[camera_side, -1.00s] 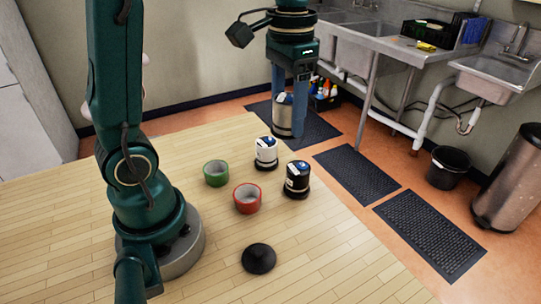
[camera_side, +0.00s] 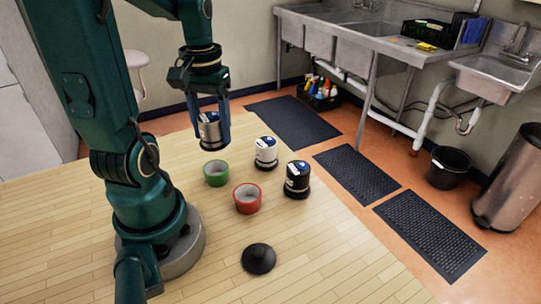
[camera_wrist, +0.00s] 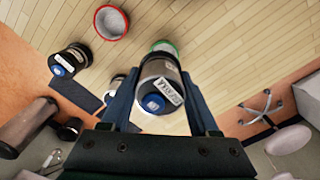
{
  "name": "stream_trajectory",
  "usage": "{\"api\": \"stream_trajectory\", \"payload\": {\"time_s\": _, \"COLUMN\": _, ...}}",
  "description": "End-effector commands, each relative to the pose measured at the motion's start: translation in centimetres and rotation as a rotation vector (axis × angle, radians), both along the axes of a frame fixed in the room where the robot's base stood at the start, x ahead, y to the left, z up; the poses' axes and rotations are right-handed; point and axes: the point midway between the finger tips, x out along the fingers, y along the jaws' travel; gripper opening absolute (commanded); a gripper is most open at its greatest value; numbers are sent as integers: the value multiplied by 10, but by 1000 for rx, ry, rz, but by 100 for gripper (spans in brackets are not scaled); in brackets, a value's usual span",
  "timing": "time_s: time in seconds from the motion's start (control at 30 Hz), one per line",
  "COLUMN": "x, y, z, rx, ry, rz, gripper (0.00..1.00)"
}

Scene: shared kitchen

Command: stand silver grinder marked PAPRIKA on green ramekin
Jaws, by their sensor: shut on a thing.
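My gripper (camera_side: 211,133) is shut on the silver grinder (camera_side: 209,132), which hangs upright, or nearly so, above the table. In the side view it shows just above and behind the green ramekin (camera_side: 216,173), with a gap between them. In the wrist view the silver grinder (camera_wrist: 160,84) sits between my two blue fingers, with a white label whose lettering is too small to read surely and a blue mark on its top. It hides part of the green ramekin there; only the rim (camera_wrist: 165,45) shows past it.
A red ramekin (camera_side: 247,199) stands beside the green one. A white grinder (camera_side: 266,153) and a black grinder (camera_side: 297,180) stand to the right. A black lid-like object (camera_side: 258,259) lies near the front. The wooden table (camera_side: 330,265) is clear at front right.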

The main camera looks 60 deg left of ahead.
Motion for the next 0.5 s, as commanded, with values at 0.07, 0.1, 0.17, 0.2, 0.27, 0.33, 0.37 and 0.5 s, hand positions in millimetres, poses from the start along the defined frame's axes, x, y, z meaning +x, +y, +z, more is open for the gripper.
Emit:
{"api": "stream_trajectory", "payload": {"time_s": 0.07, "x": -3, "y": 4, "z": 1, "rx": 4, "ry": -4, "rz": 27, "gripper": 0}}
{"api": "stream_trajectory", "payload": {"time_s": 0.1, "x": -3, "y": 5, "z": 1, "rx": 5, "ry": -5, "rz": 34, "gripper": 0}}
{"api": "stream_trajectory", "payload": {"time_s": 0.17, "x": -4, "y": 6, "z": -1, "rx": 5, "ry": -5, "rz": 39, "gripper": 0}}
{"api": "stream_trajectory", "payload": {"time_s": 0.2, "x": -4, "y": 6, "z": -3, "rx": 4, "ry": -4, "rz": 39, "gripper": 0}}
{"api": "stream_trajectory", "payload": {"time_s": 0.27, "x": -4, "y": 6, "z": -8, "rx": 3, "ry": -3, "rz": 39, "gripper": 0}}
{"api": "stream_trajectory", "payload": {"time_s": 0.33, "x": -4, "y": 6, "z": -14, "rx": 2, "ry": -2, "rz": 38, "gripper": 0}}
{"api": "stream_trajectory", "payload": {"time_s": 0.37, "x": -4, "y": 6, "z": -17, "rx": 2, "ry": -1, "rz": 37, "gripper": 0}}
{"api": "stream_trajectory", "payload": {"time_s": 0.5, "x": -4, "y": 5, "z": -32, "rx": 2, "ry": -1, "rz": 37, "gripper": 0}}
